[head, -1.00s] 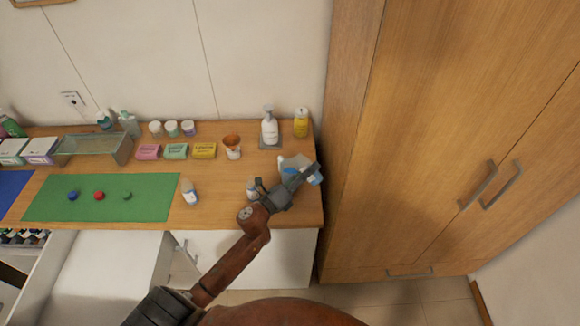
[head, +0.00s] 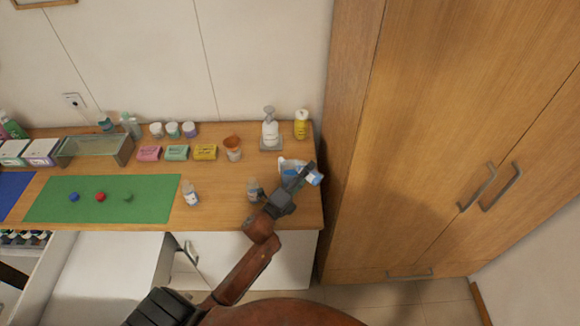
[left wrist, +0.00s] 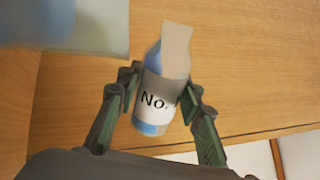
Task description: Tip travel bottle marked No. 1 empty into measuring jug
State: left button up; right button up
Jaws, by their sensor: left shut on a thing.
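A travel bottle with a white "No." label and blue content (left wrist: 153,100) is between the fingers of my left gripper (left wrist: 160,98); its number cannot be read. In the head view my left gripper (head: 300,182) is shut on it at the right end of the counter, and the bottle's pale blue part (head: 315,179) shows beyond the fingers. The measuring jug (head: 287,163), clear with some blue in it, is right behind the gripper and partly hidden. A pale bluish see-through shape, perhaps the jug (left wrist: 70,25), fills the wrist view's upper left. My right gripper is out of view.
Two other small bottles stand on the counter, one (head: 253,189) close left of my gripper and one (head: 190,194) by the green mat (head: 150,207). A pump bottle (head: 270,130), a yellow bottle (head: 301,124) and an orange-topped cup (head: 232,147) stand behind. A tall wooden cabinet (head: 420,120) borders the right.

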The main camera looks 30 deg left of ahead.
aim_at(305, 165)
pick_arm(q)
jog(key=shift+a+r+n+y+p, duration=0.15)
jog(key=shift+r+n+y+p, duration=0.15)
jog(key=shift+r+n+p, duration=0.55)
jog(key=shift+n+p, duration=0.35)
jog(key=shift+n, duration=0.4)
jog(key=shift+w+a+r+n+y+p, duration=0.1)
jog(key=shift+a+r+n+y+p, duration=0.2)
jog(key=shift+n+p, duration=0.45)
jog(key=shift+a+r+n+y+p, duration=0.1)
jog(key=shift+r+n+y+p, duration=0.25)
jog(key=shift+n+p, duration=0.4)
dwell(0.3)
jog(key=shift+a+r+n+y+p, duration=0.15)
jog(key=shift+r+n+p, duration=0.1)
jog(key=shift+n+p, duration=0.35)
jog(key=shift+a+r+n+y+p, duration=0.1)
jog(key=shift+r+n+p, duration=0.25)
jog(key=shift+n, duration=0.35)
